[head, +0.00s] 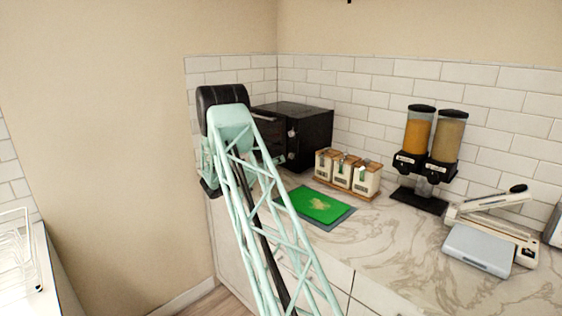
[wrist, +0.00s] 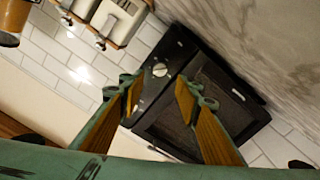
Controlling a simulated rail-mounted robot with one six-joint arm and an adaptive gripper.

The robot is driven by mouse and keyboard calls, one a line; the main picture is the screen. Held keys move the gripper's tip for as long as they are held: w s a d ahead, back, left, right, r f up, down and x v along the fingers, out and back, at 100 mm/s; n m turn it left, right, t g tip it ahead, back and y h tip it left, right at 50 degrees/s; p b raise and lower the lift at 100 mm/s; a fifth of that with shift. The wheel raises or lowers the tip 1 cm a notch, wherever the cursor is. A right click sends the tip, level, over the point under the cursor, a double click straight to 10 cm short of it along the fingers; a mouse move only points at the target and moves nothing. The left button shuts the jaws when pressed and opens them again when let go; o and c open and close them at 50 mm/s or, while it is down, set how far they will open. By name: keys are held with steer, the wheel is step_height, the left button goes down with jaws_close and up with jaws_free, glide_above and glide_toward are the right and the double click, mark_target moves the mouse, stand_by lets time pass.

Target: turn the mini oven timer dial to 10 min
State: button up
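The black mini oven (head: 308,125) stands in the back corner of the counter, partly hidden behind my arm. Its front has small silver dials at the right side; I cannot read their markings. In the wrist view the mini oven (wrist: 205,105) appears tilted, with one round silver dial (wrist: 160,70) showing clearly on its control strip. My gripper (wrist: 155,84) is open, its two fingers spread either side of the control strip in the picture, with nothing between them. The dial shows between and slightly beyond the fingertips, apparently not touched. The fingers are hidden in the head view.
Several white canisters (head: 340,171) in a wooden rack stand right of the oven. A green cutting board (head: 315,204) lies in front. Cereal dispensers (head: 418,140) and a flat grey-topped device (head: 478,249) are further right. The marble counter (head: 390,250) is clear at the front.

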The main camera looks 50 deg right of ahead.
steer(key=shift+w+a, duration=0.2)
steer(key=shift+a, duration=1.1)
steer(key=shift+w+a, duration=0.15)
steer(key=shift+a, duration=1.1)
steer(key=shift+a+p, duration=0.1)
steer(key=shift+p, duration=0.2)
